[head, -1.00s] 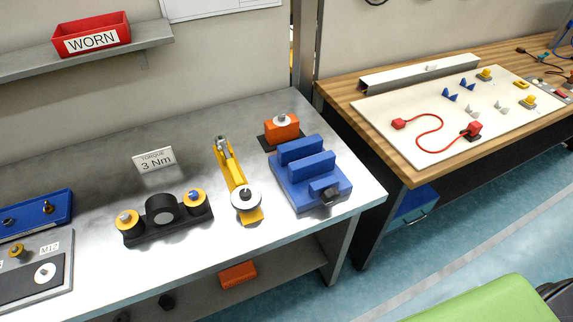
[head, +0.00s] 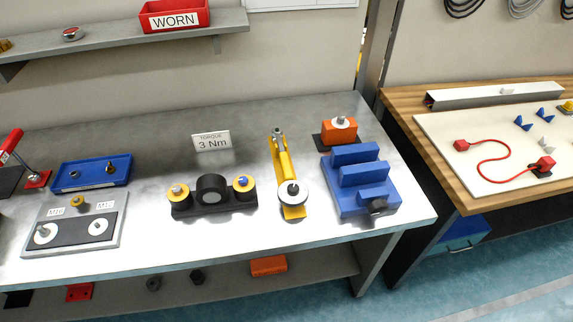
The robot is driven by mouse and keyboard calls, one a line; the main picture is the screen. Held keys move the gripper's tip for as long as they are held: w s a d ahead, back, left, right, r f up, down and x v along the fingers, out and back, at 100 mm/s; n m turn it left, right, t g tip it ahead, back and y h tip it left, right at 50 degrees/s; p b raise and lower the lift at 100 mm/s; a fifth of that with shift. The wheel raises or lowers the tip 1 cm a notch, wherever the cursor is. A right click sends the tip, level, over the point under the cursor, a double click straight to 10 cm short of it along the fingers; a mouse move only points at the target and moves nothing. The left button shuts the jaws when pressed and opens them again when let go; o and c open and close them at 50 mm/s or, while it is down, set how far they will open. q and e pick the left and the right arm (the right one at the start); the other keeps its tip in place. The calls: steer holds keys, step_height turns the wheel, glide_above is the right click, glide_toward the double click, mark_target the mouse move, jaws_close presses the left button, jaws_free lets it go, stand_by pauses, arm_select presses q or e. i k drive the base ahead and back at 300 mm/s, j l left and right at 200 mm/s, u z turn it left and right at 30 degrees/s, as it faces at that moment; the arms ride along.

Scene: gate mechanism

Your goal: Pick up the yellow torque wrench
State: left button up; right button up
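The yellow torque wrench (head: 285,167) lies on the grey metal workbench (head: 330,108), right of the middle of the head view. Its long axis runs from the back toward the front edge, with a grey metal tip at the far end. A white round dial with a dark centre (head: 292,193) sits at its near end. Neither of my grippers shows in the head view.
A black fixture with two yellow-ringed knobs (head: 212,207) stands left of the wrench. A blue vise-like block (head: 362,178) and an orange block (head: 340,133) stand to its right. A "3 Nm" sign (head: 211,141) stands behind. A shelf (head: 110,42) hangs above.

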mark_target(288, 201)
steer(key=l+u, duration=0.4)
steer(key=l, duration=1.1)
